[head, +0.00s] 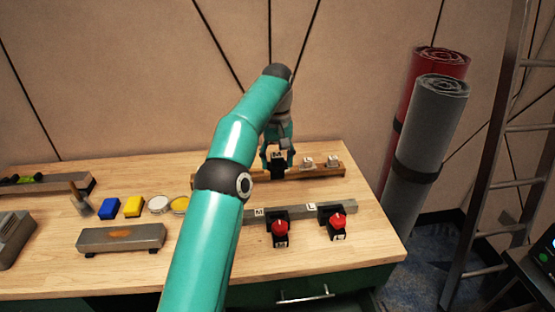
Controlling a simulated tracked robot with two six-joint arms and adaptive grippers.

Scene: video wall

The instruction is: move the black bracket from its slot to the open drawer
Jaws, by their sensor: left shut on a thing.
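My left gripper (278,156) reaches down over the wooden rack (320,172) at the back of the workbench. It is shut on a small black piece with a pale label, which looks like the black bracket (278,168). The bracket is at the rack's left part, partly covered by the fingers; I cannot tell whether it still sits in its slot or is just lifted. A green drawer front with a metal handle (306,298) shows below the bench's front edge; the drawer's inside is not clearly visible. My right gripper is out of view.
Two pale labelled pieces stand on the rack (307,162) (333,161). A grey rail with two red-knobbed black parts (280,230) (338,223) lies nearer. Blue and yellow blocks (109,207) (133,206), round tins and a grey bar (121,238) lie left.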

